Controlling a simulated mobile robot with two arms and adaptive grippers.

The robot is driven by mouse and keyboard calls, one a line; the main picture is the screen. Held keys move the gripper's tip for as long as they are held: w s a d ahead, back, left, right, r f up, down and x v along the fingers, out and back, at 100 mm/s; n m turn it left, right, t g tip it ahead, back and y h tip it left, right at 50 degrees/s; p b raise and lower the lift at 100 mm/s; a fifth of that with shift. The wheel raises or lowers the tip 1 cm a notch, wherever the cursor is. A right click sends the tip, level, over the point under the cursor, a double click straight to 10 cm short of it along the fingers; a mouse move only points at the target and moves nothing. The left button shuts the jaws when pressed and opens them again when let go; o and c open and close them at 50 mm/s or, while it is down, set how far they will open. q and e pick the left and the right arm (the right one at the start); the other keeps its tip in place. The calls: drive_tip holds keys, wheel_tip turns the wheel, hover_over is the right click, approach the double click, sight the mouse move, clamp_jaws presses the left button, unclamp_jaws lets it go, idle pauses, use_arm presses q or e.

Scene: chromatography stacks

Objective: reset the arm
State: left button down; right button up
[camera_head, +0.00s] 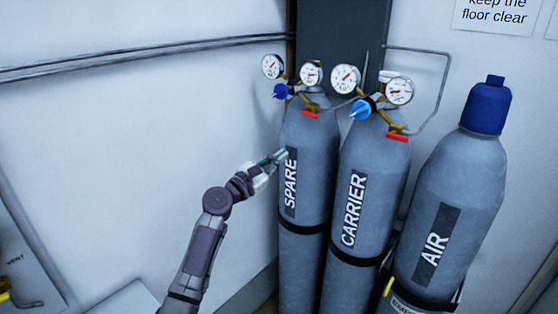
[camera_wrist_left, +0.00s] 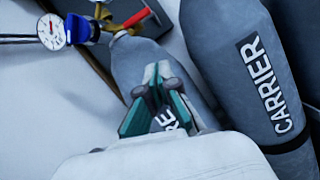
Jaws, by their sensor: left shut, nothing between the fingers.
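My left arm comes in from the lower left in the head view. Its left gripper (camera_head: 278,156) is shut and empty, in front of the upper part of the grey SPARE cylinder (camera_head: 305,185). In the left wrist view the gripper (camera_wrist_left: 158,82) has its fingers together and covers part of the SPARE label. Whether the fingertips touch the cylinder, I cannot tell. My right gripper does not show in either view.
The CARRIER cylinder (camera_head: 370,190) and the blue-capped AIR cylinder (camera_head: 455,200) stand to the right. Gauges (camera_head: 311,73) and a blue regulator knob (camera_head: 280,91) sit above SPARE. The wall left of the arm is mostly clear, with a pipe (camera_head: 150,62) along it.

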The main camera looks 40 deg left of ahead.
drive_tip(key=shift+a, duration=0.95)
